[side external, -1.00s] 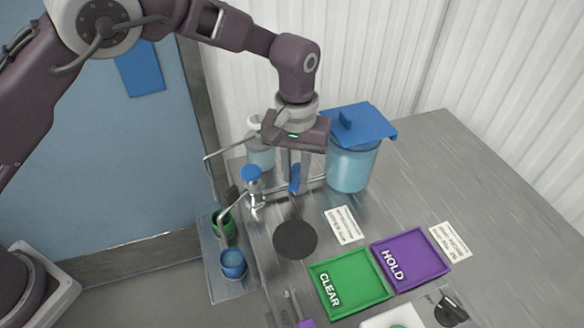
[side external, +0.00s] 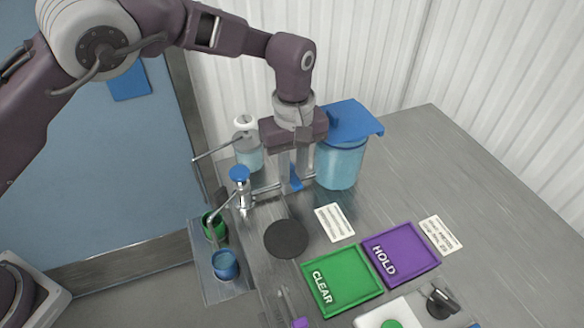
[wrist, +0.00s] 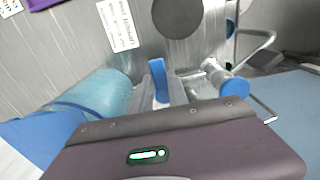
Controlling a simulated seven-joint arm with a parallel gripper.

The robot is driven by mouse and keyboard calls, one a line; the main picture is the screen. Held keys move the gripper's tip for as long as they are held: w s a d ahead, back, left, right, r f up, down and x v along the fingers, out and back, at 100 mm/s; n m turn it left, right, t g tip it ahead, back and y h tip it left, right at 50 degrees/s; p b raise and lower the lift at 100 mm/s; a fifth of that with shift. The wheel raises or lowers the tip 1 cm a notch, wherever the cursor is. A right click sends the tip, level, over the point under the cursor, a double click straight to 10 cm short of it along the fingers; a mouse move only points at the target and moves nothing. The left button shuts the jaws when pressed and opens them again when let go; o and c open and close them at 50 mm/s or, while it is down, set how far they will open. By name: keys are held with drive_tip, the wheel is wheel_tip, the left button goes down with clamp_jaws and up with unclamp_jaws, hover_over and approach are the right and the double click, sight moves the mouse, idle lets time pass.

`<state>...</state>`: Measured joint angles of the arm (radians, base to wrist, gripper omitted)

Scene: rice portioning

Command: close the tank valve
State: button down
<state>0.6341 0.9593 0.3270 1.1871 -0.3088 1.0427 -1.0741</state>
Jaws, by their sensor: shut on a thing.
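The tank (side external: 341,165) is a translucent light-blue vessel with a blue lid, standing at the back of the bench. A metal pipe runs from its lower left towards a blue-capped tap (side external: 240,174). The valve's blue handle (side external: 296,183) is on this pipe, between tank and tap. My gripper (side external: 292,187) points down over the pipe, its fingers shut on the blue handle. In the wrist view the blue handle (wrist: 158,77) rises between the fingers, with the tank (wrist: 103,92) to its left. The fingers partly hide the handle and valve body.
A bottle (side external: 248,155) with a white top stands behind the tap. Green (side external: 213,225) and blue (side external: 225,265) cups sit on a low ledge at left. A dark disc (side external: 286,239), a green CLEAR tray (side external: 341,281) and a purple HOLD tray (side external: 401,254) lie in front.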

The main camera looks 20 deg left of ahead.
idle(0.4)
drive_tip(key=c, duration=1.3)
unclamp_jaws()
wheel_tip(320, 180, up, 7)
